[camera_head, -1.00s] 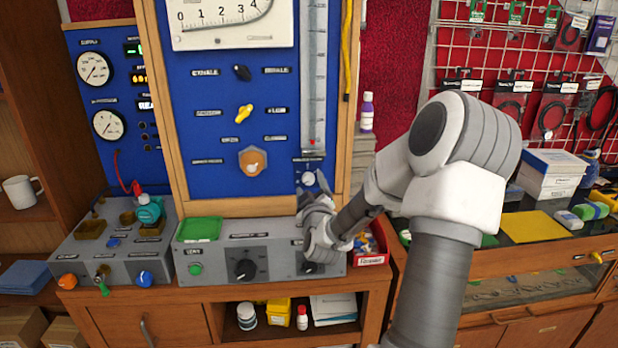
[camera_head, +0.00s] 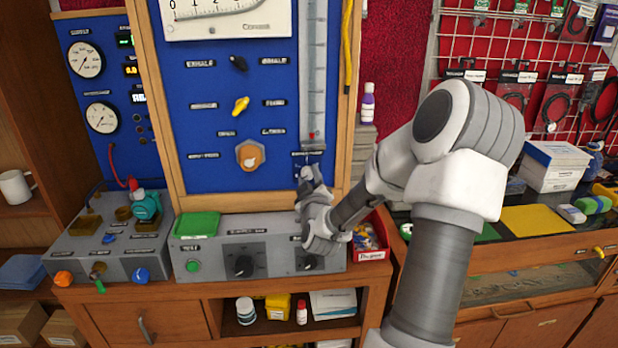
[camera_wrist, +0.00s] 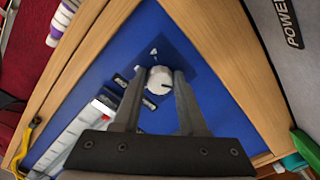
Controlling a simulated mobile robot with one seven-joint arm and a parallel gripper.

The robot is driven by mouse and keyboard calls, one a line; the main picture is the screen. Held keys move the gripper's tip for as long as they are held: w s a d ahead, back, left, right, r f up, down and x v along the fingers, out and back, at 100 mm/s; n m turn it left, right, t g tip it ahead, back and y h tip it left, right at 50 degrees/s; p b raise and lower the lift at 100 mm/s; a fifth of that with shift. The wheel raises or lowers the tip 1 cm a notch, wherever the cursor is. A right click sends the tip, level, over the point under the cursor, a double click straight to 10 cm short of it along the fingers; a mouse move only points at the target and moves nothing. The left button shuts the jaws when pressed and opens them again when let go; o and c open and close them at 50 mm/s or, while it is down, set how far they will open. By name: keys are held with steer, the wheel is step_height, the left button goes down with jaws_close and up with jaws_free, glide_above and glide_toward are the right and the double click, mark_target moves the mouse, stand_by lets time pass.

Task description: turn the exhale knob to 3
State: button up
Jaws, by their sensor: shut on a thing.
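A small round white knob (camera_wrist: 160,80) with a dark pointer line sits on a dark plate on the blue panel, below the clear flow tube (camera_head: 313,80). In the wrist view my gripper (camera_wrist: 159,84) has one finger on each side of this knob, shut on it. In the head view my gripper (camera_head: 307,178) reaches the panel's lower right, and its fingers partly cover the knob. The knob's label and numbers are too small to read. A black switch (camera_head: 238,63) higher on the panel has labels beside it; the left one appears to read EXHALE.
A yellow lever (camera_head: 241,105) and an orange-backed knob (camera_head: 250,155) are left of my gripper. Below is a grey console with a black dial (camera_head: 243,266) and green tray (camera_head: 197,225). A red parts bin (camera_head: 371,240) stands close right. The wooden frame edges the panel.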

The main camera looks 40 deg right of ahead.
jaws_close()
